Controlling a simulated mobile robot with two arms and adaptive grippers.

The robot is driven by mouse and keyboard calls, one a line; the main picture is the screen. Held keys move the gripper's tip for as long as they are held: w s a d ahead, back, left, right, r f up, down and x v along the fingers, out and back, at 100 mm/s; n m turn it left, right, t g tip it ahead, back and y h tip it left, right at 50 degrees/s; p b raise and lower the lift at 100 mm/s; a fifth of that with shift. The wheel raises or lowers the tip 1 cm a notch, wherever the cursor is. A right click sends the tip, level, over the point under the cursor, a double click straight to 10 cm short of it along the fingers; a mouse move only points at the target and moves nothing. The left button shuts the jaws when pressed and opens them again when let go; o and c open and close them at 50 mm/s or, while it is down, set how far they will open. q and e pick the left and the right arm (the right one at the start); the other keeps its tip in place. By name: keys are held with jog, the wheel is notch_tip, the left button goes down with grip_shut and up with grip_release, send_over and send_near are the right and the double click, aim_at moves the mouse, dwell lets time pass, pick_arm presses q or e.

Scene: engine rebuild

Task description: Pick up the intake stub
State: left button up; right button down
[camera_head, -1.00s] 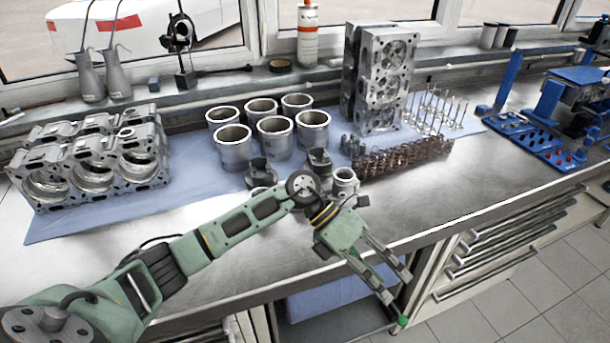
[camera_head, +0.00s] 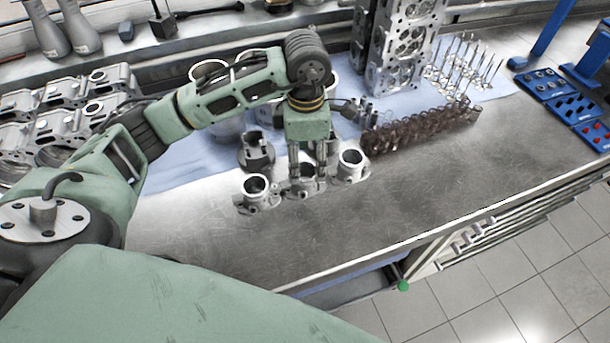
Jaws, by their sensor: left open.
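Three grey metal intake stubs with round open tops stand in a row on the bench: a left one (camera_head: 257,196), a middle one (camera_head: 303,188) and a right one (camera_head: 352,166). My left gripper (camera_head: 307,166) points down over the middle stub. Its two fingers are apart, at or just above that stub's top, and partly hide it. I cannot tell whether they touch it. My right gripper is not in view.
Dark pistons (camera_head: 256,152) stand just behind the stubs. A row of copper-brown springs (camera_head: 420,130) lies to the right, with upright valves (camera_head: 465,68) and cylinder heads (camera_head: 405,45) behind. Engine block castings (camera_head: 60,105) sit at left. The bench front is clear.

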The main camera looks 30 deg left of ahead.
aim_at(305, 170)
pick_arm(q)
notch_tip(305, 170, down, 4)
jog(key=shift+s+r+p, duration=0.15)
jog(key=shift+r+p, duration=0.05)
jog(key=shift+p, duration=0.7)
jog(key=shift+f, duration=0.6)
jog(key=c, duration=0.9)
jog(key=shift+r, duration=0.1)
jog(key=c, duration=0.6)
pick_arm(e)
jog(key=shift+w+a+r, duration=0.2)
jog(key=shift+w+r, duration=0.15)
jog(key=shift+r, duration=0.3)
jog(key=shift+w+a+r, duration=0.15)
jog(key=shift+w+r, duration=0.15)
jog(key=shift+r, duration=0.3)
